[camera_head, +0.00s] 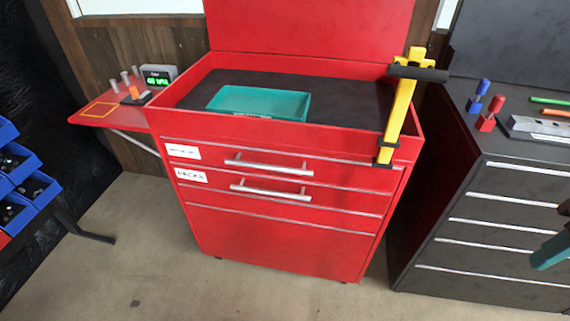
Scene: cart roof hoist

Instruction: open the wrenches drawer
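A red tool cart (285,245) stands in the middle with its drawers shut. The top drawer (345,175) has a silver bar handle (268,167) and a white label (184,152) whose text is too small to read surely. The drawer below (345,199) has a similar handle (270,192) and a label (191,175) that seems to read "PACKS". A dark and teal part at the right edge looks like my gripper (551,250), cut off by the frame. It is well right of the cart handles, and its opening is not clear.
A yellow post (398,112) with a black bar stands on the cart's right rim. A teal tray (259,103) lies in the cart top. A dark cabinet (497,215) stands close at right, blue bins (37,189) at left. Floor in front is clear.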

